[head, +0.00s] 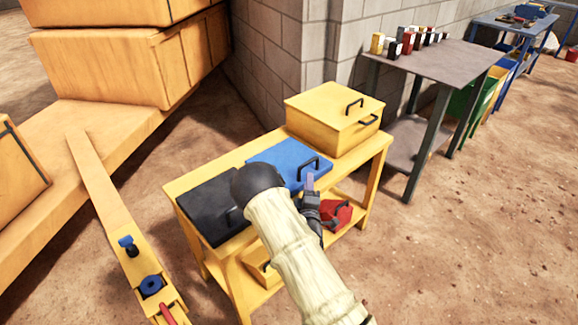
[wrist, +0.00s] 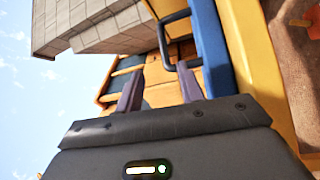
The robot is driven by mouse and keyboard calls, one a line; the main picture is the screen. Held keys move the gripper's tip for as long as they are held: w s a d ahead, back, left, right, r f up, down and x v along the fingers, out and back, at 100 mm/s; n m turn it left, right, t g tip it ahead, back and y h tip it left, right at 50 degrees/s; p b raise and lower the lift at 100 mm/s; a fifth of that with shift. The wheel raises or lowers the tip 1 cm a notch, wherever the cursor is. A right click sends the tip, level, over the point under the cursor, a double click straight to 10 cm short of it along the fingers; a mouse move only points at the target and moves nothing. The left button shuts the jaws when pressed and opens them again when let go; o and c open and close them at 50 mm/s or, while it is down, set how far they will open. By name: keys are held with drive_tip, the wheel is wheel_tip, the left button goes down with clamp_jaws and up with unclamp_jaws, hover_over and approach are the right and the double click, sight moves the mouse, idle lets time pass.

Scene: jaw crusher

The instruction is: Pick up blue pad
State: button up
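The blue pad (head: 272,155) lies flat on the yellow table between a black pad and a yellow box. It has a dark handle (head: 309,168) on its near right side. In the wrist view the blue pad (wrist: 209,45) shows edge-on at the right, with its handle (wrist: 166,45) standing out from it. My gripper (head: 310,182) is close to the handle. In the wrist view its two fingers (wrist: 160,72) are apart, with the right fingertip close to the handle. Whether the handle lies between the fingers is unclear. My forearm hides part of the pad's near left corner.
The yellow table (head: 182,182) also holds the black pad (head: 207,205) at left and the yellow box (head: 325,110) at right. A red object (head: 338,214) lies on its lower shelf. A block wall (head: 270,60) stands behind. Open dirt ground lies at right.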

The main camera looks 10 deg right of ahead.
drive_tip(key=w, duration=0.3)
drive_tip(key=shift+w+d+r, duration=0.25)
drive_tip(key=shift+w+d, duration=0.05)
drive_tip(key=shift+w+d, duration=0.15)
drive_tip(key=shift+w, duration=1.2)
drive_tip(key=shift+w+d, duration=0.1)
drive_tip(key=shift+w, duration=1.2)
drive_tip(key=shift+c, duration=0.5)
clamp_jaws()
drive_tip(key=shift+r, duration=0.2)
